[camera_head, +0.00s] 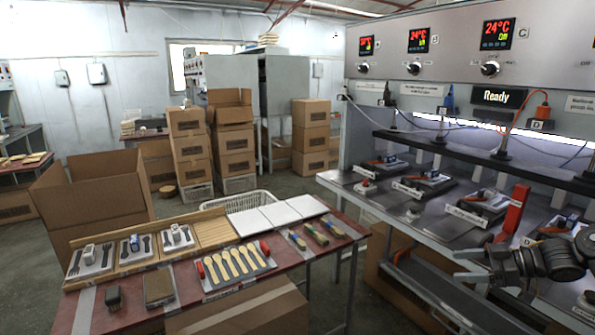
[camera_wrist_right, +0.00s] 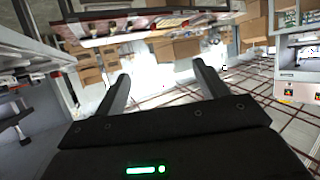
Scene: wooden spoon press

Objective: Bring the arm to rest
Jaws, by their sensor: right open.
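My right gripper (camera_head: 464,266) comes in from the right in the head view, in front of the press bench. Its two fingers point left and are spread apart with nothing between them. In the right wrist view the gripper (camera_wrist_right: 160,72) also shows both fingers wide apart and empty, with floor and boxes beyond. My left gripper is in neither view. Several wooden spoons (camera_head: 236,264) lie in a row on a tray on the red table, well to the left of the gripper.
The press bench (camera_head: 370,205) with its plates and a red lever (camera_head: 513,212) stands close to my right arm. The red table (camera_head: 205,300) holds trays and brushes. An open cardboard box (camera_head: 95,200) stands at left. Floor between table and bench looks narrow.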

